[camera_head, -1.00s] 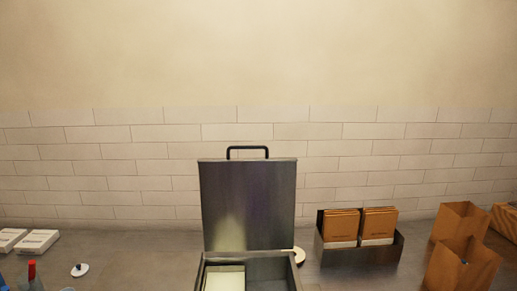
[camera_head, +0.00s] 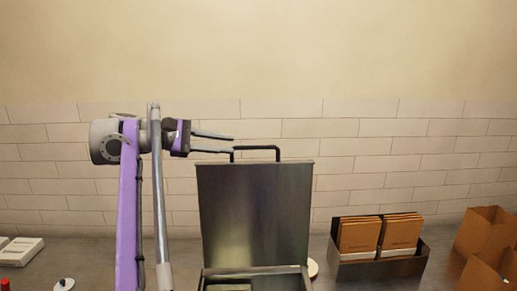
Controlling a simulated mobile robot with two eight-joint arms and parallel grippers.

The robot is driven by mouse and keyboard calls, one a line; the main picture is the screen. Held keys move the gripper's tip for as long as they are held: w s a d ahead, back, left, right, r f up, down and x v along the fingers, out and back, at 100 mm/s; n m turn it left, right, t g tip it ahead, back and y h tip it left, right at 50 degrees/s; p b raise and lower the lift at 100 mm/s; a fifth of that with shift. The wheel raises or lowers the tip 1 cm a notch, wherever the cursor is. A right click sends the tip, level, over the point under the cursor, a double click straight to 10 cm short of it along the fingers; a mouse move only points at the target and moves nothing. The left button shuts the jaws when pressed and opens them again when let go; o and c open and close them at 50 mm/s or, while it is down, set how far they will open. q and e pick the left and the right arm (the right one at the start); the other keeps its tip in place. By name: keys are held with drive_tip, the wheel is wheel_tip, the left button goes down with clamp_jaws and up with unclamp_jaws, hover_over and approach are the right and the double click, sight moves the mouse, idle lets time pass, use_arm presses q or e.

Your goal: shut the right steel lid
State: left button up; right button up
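The steel lid (camera_head: 256,215) stands open and upright at the back of a steel box (camera_head: 256,274), with a black bar handle (camera_head: 258,149) on its top edge. Only one steel lid is in view. My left gripper (camera_head: 233,144) is at the left end of the handle, its two fingers apart and pointing right. The gap between the fingers looks empty. I cannot tell whether a finger touches the handle. The lower part of the box is cut off by the frame. My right gripper is not in view.
A steel holder (camera_head: 379,268) with brown packets (camera_head: 380,234) stands right of the box. Brown paper bags (camera_head: 486,232) are at the far right. White boxes (camera_head: 22,251) and a small white knobbed disc (camera_head: 64,284) lie at the left. A tiled wall (camera_head: 420,150) rises behind.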

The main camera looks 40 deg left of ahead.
sight(248, 147)
use_arm(q)
drive_tip(key=x, duration=0.8)
drive_tip(key=shift+w+d+f, duration=0.15)
drive_tip(key=shift+w+d, duration=0.1)
drive_tip(key=shift+w, duration=0.05)
clamp_jaws()
idle(1.0)
